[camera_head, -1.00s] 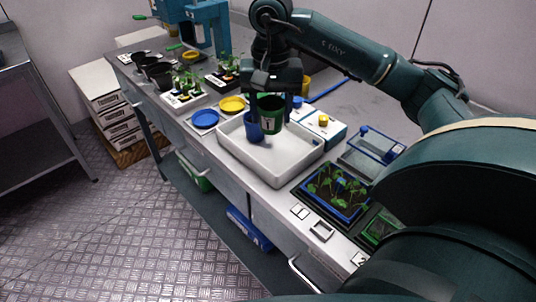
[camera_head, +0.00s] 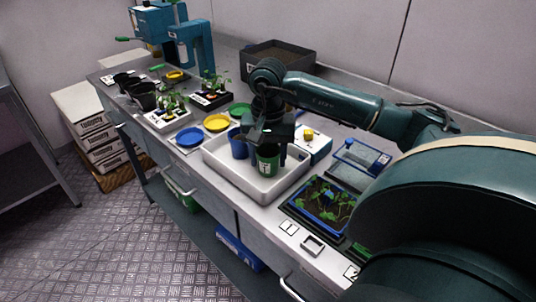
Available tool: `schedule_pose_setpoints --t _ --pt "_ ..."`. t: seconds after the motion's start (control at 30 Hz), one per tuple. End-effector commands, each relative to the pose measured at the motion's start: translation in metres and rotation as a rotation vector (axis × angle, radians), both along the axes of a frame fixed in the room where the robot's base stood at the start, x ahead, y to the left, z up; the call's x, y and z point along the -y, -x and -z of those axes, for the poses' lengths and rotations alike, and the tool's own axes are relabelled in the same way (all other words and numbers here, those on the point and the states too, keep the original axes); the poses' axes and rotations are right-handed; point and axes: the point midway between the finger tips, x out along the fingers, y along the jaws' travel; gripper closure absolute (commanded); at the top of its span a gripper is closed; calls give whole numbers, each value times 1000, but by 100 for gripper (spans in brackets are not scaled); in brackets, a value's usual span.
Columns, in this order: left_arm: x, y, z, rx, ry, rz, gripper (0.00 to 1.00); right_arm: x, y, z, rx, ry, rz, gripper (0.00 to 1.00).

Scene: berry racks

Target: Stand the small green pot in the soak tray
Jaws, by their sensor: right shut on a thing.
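The small green pot (camera_head: 267,161) with a white label is upright in the white soak tray (camera_head: 228,174), low over or on its floor; I cannot tell whether its base touches. My right gripper (camera_head: 268,146) is above and around the pot's rim, shut on it, and its fingers partly hide the pot. A blue pot (camera_head: 238,146) stands in the tray just left of the green one. My left gripper is not in view.
Blue (camera_head: 189,137), yellow (camera_head: 217,122) and green saucers lie left of the tray. A seedling tray (camera_head: 325,199) sits to the right. A white box with a yellow knob (camera_head: 308,135) stands behind right. A dark crate (camera_head: 277,61) is at the back.

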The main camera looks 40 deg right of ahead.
Motion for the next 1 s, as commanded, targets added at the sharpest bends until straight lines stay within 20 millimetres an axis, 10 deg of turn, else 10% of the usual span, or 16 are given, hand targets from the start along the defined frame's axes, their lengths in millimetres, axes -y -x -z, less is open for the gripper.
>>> schedule_pose_setpoints --t 0.27,0.3,0.53,1.0 --pt "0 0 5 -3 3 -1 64 0 0 4 1 -1 0 73" --pt "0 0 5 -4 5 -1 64 0 0 3 1 -1 0 49" --pt "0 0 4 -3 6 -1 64 0 0 2 0 0 0 30" --pt "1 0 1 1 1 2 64 0 -1 -20 6 1 0 29"
